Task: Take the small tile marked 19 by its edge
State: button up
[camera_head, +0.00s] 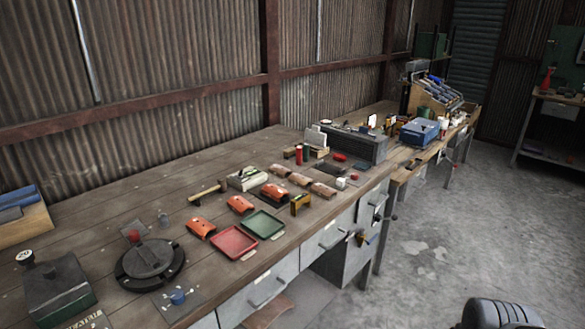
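No number 19 can be read on anything at this size. Several small curved tiles lie in two rows on the wooden workbench (110,215). The nearer row has orange tiles: a front one (201,228), a middle one (240,204) and one farther back (275,191). The farther row has brownish tiles: a left one (280,170), a middle one (300,179) and a right one (323,189). I cannot tell which, if any, is marked 19. My gripper is not in view; a grey rounded part at the bottom right seems to be mine.
A red tray (233,242) and a green tray (263,224) lie near the bench's front edge, by a yellow-black block (300,204). A hammer (207,191) lies behind. A dark round device (150,262) stands at left, a blue box (419,131) farther right. The floor (450,240) at right is clear.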

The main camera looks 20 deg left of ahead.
aim_at(272, 191)
jog(key=i, duration=2)
jog(key=u, duration=4.15)
jog(key=i, duration=0.5)
